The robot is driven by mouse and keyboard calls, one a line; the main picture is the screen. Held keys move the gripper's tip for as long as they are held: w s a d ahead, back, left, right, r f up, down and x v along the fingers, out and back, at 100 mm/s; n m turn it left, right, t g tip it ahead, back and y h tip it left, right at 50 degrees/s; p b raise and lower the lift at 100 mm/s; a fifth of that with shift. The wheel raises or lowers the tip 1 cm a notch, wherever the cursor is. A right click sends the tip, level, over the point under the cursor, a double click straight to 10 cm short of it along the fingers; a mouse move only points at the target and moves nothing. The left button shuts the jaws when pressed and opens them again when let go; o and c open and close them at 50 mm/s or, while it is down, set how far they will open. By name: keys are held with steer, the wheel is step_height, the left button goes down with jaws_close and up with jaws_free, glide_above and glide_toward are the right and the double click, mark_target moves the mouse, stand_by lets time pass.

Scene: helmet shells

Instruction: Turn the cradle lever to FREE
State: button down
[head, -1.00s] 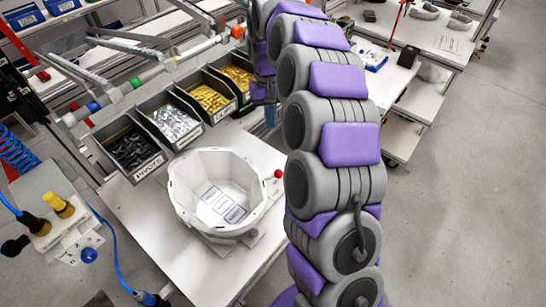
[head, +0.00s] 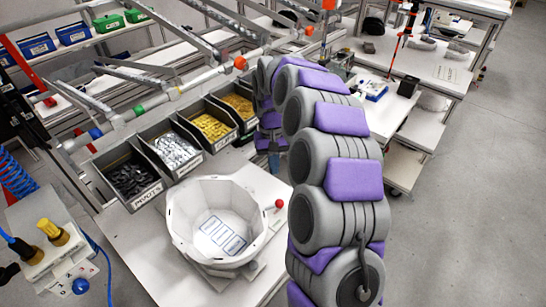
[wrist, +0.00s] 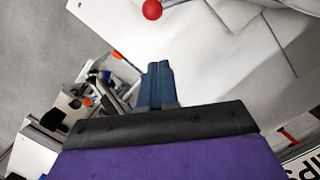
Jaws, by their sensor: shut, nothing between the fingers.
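The cradle lever's red ball knob (head: 279,204) stands at the right side of the white helmet shell (head: 182,225), which sits open side up in its cradle (head: 225,276) on the white bench. No FREE mark can be read. The red knob also shows at the top of the wrist view (wrist: 152,9). My gripper (wrist: 157,85), with blue fingers, is shut and empty. Its fingers point toward the knob and are apart from it. In the head view my gripper (head: 274,162) hangs beyond the knob, partly hidden by my arm.
Several grey bins hold small parts, such as dark ones (head: 130,178) and gold ones (head: 211,127), behind the shell. A rail (head: 160,98) with coloured knobs runs above them. A control box (head: 45,250) stands at the left. Grey floor is open at the right.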

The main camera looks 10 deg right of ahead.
mark_target(271, 207)
steer(key=f, duration=0.3)
steer(key=shift+s+f+b, duration=0.35)
steer(key=shift+s+f, duration=0.05)
steer(key=shift+s+f+b, duration=0.2)
steer(key=shift+s+f, duration=0.05)
steer(key=shift+s, duration=0.35)
steer(key=shift+s+f+b, duration=0.15)
steer(key=shift+s+f, duration=0.1)
steer(key=shift+s, duration=0.35)
steer(key=shift+s+f, duration=0.3)
steer(key=shift+s, duration=0.2)
